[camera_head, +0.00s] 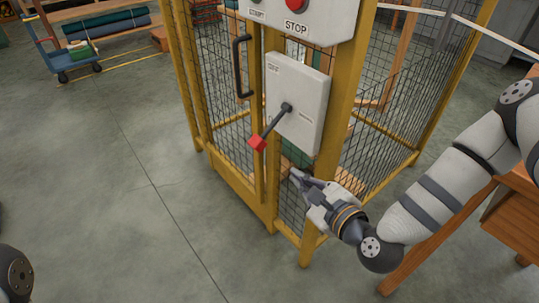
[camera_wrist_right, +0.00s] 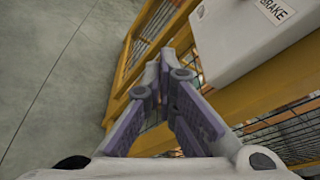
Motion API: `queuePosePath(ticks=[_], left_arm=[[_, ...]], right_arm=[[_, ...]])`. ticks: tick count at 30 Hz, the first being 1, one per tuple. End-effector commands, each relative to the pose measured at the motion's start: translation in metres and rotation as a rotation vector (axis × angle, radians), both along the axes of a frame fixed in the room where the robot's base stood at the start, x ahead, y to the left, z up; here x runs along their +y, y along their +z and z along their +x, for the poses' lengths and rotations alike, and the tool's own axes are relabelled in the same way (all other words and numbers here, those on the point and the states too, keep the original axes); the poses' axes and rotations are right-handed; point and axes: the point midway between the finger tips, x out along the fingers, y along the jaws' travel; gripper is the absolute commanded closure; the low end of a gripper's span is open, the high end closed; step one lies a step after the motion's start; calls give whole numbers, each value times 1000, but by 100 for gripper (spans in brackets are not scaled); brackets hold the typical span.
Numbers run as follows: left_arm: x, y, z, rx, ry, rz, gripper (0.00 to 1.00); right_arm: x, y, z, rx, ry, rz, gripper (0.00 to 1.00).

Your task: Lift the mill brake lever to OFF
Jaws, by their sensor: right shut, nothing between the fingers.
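The box also shows in the right wrist view (camera_wrist_right: 235,40), with a BRAKE label; the lever is not seen there. My right gripper (camera_head: 294,175) is below and to the right of the red handle, apart from it. Its fingers (camera_wrist_right: 160,70) meet at their tips, with nothing held. My left gripper is not in view.
The yellow mesh cage (camera_head: 264,210) stands around the box, with a dark door handle (camera_head: 242,66) to its left. A red STOP button (camera_head: 296,4) is above. A wooden table (camera_head: 505,230) is at right. The floor (camera_head: 120,180) to the left is clear; a blue cart (camera_head: 75,52) stands farther back.

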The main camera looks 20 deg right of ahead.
Motion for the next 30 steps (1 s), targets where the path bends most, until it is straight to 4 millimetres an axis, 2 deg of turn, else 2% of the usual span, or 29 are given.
queuePosePath(ticks=[4,7,20,21,24,30], left_arm=[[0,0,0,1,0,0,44],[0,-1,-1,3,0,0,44],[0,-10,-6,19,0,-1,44],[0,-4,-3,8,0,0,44],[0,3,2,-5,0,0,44],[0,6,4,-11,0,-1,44]], right_arm=[[1,-1,1,2,2,-2,100],[2,-4,11,0,3,-3,100],[16,-30,98,3,4,-5,100],[22,-17,94,1,6,-2,100],[30,-3,91,-1,5,-3,100],[36,6,87,2,3,-4,100]])
